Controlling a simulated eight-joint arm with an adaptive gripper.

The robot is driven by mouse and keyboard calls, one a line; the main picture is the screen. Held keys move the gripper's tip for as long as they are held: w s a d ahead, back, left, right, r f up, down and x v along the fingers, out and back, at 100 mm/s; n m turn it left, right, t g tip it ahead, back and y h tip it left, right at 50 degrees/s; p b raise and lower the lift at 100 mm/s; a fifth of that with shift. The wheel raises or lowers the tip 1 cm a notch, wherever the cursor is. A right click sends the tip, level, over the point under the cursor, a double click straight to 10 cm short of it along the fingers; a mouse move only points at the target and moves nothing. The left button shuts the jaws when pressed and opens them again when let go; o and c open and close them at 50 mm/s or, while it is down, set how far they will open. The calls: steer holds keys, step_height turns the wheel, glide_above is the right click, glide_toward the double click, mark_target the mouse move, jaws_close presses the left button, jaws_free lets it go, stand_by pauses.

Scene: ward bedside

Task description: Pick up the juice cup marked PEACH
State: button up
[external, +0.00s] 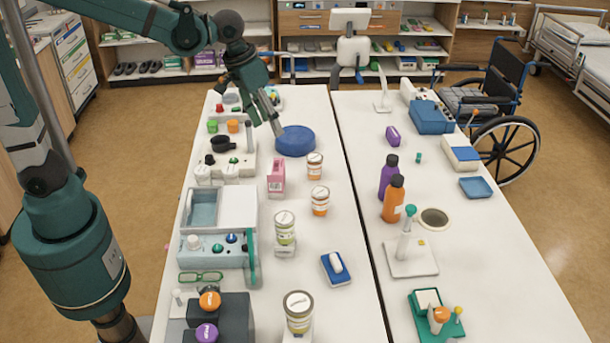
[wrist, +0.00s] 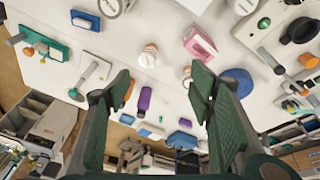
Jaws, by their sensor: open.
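Several lidded juice cups stand on the left table. One with an orange label (external: 315,165) is beside the blue round dish, and a second orange-labelled cup (external: 320,200) is just nearer the camera. A green-labelled cup (external: 284,228) and a yellowish-labelled cup (external: 298,312) stand further forward. I cannot read which says PEACH. In the wrist view, the two orange-labelled cups show at centre (wrist: 148,57) and right of it (wrist: 187,72), partly behind a finger. My gripper (external: 274,127) is open and empty above the table's far part, left of the blue dish; its fingers (wrist: 162,85) are spread apart.
The blue round dish (external: 295,141) and pink box (external: 276,176) stand near the orange-labelled cups. A blue pill device (external: 336,268) lies nearer. Trays and small devices crowd the left edge. Purple (external: 389,176) and orange (external: 393,199) bottles stand on the right table, across a gap.

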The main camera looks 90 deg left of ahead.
steer(key=w+a+f+n+g, duration=0.2)
steer(key=w+a+f+n, duration=0.1)
steer(key=w+a+f, duration=0.6)
steer(key=n+g+b, duration=0.1)
steer(key=n+b, duration=0.1)
glide_toward(315, 158)
steer(key=shift+h, duration=0.4)
steer(key=f, duration=0.5)
steer(key=shift+a+f, duration=0.1)
steer(key=shift+a, duration=0.2)
steer(key=shift+w+a+f, duration=0.1)
steer(key=shift+a+f, duration=0.05)
steer(key=shift+f, duration=0.15)
steer(key=shift+f, duration=1.25)
steer(key=shift+f, duration=2.65)
steer(key=shift+c, duration=0.3)
